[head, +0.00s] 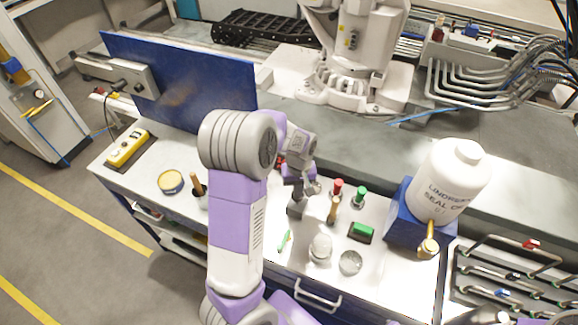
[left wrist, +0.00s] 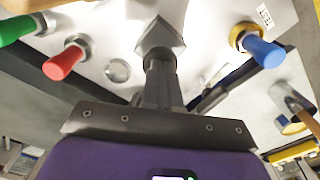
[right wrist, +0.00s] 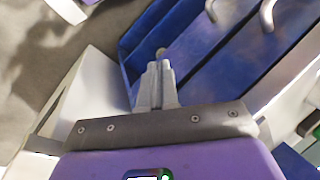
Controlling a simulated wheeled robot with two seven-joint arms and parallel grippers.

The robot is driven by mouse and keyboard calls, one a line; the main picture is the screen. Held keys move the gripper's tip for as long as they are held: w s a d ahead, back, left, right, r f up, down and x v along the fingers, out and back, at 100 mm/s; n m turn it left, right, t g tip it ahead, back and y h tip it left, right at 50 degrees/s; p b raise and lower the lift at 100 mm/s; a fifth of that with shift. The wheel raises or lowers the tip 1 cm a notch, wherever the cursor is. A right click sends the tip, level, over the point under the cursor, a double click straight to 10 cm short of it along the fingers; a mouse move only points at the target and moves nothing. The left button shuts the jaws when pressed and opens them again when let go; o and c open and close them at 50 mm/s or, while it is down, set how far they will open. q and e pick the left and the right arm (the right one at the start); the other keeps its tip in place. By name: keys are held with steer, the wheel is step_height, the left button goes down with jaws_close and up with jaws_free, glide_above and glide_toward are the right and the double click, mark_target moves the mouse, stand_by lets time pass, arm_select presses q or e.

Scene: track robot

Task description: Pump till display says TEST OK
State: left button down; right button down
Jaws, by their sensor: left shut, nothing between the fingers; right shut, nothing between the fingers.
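My left gripper (head: 298,192) is shut and points down at the bench, left of the red-topped knob (head: 337,187) and green-topped knob (head: 360,193). In the left wrist view its fingers (left wrist: 160,62) meet in front of a grey angular block (left wrist: 160,36); I cannot tell whether they touch it. A small device with a green face (head: 361,231), perhaps the display, lies right of the gripper; no text is legible. I cannot tell which part is the pump. My right gripper (right wrist: 156,88) is shut and empty, facing blue drawers.
A white bottle (head: 447,182) stands in a blue holder at the right, with a brass tap below. A yellow device (head: 127,148) and a yellow tin (head: 171,182) lie at the left. A blue panel (head: 185,80) stands behind. Drawer handles (right wrist: 267,14) stick out near my right gripper.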

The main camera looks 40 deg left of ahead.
arm_select(q)
steer(key=shift+f+b, duration=0.75)
steer(key=shift+f, duration=0.45)
steer(key=shift+r+p, duration=1.55)
steer(key=shift+r, duration=0.25)
steer(key=shift+f, duration=0.25)
steer(key=shift+f+b, duration=1.5)
steer(key=shift+f, duration=0.2)
steer(key=shift+r+p, duration=1.45)
steer(key=shift+r, duration=0.3)
step_height(320, 180, up, 6)
steer(key=p, duration=0.5)
steer(key=shift+r, duration=0.1)
